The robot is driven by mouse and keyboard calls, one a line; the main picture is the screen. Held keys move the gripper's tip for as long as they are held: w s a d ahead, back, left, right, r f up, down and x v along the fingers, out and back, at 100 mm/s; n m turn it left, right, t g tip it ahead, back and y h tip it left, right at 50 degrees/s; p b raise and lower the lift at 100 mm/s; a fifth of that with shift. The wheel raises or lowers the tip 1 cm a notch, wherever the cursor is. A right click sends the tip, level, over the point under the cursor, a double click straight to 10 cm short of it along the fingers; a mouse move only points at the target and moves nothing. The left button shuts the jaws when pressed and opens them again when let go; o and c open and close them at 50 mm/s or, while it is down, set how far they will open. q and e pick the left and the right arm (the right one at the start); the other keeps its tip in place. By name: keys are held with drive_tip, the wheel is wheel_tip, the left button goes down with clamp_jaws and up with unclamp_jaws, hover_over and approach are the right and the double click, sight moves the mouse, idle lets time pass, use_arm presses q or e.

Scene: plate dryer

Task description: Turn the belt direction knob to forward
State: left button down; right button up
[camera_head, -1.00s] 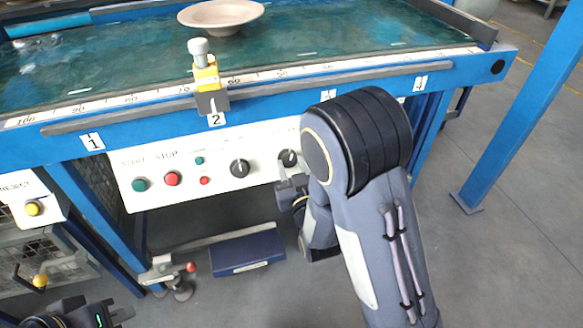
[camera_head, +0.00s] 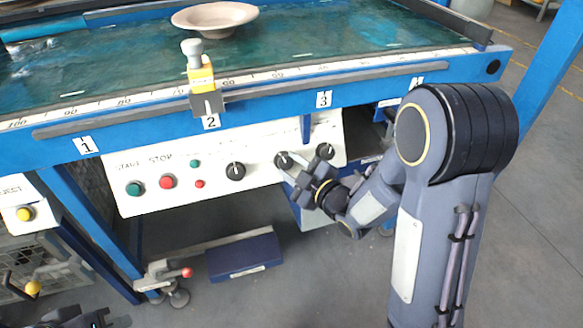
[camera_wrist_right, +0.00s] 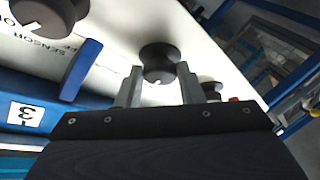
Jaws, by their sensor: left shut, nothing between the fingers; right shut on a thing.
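Three black knobs sit on the white control panel (camera_head: 218,177): a left knob (camera_head: 235,171), a middle knob (camera_head: 283,160) and a right knob (camera_head: 325,151). I cannot read which is the belt direction knob. My right gripper (camera_head: 290,172) reaches in from the right and is shut on the middle knob. In the right wrist view this knob (camera_wrist_right: 158,62) lies between the fingertips of my right gripper (camera_wrist_right: 158,85), with a small white pointer mark visible. My left gripper (camera_head: 118,320) is shut and empty at the bottom left, partly cut off, far from the panel.
Green and red buttons (camera_head: 167,182) sit left of the knobs. The blue table edge (camera_head: 265,100) runs above the panel, with a yellow-grey clamp (camera_head: 201,80). A plate (camera_head: 215,18) lies on the wet table top. A blue box (camera_head: 244,255) stands below.

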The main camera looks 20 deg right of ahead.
drive_tip(key=shift+r+n+g+y, duration=0.1)
drive_tip(key=shift+n+g+y, duration=0.25)
drive_tip(key=shift+n, duration=0.55)
drive_tip(key=o, duration=1)
drive_tip(key=shift+c, duration=0.2)
drive_tip(key=shift+d, duration=0.1)
drive_tip(key=p+v, duration=0.1)
drive_tip(key=v, duration=0.6)
drive_tip(key=shift+s+p, duration=0.35)
drive_tip(key=shift+p, duration=0.05)
drive_tip(key=shift+d+r, duration=0.1)
drive_tip(key=shift+d, duration=0.05)
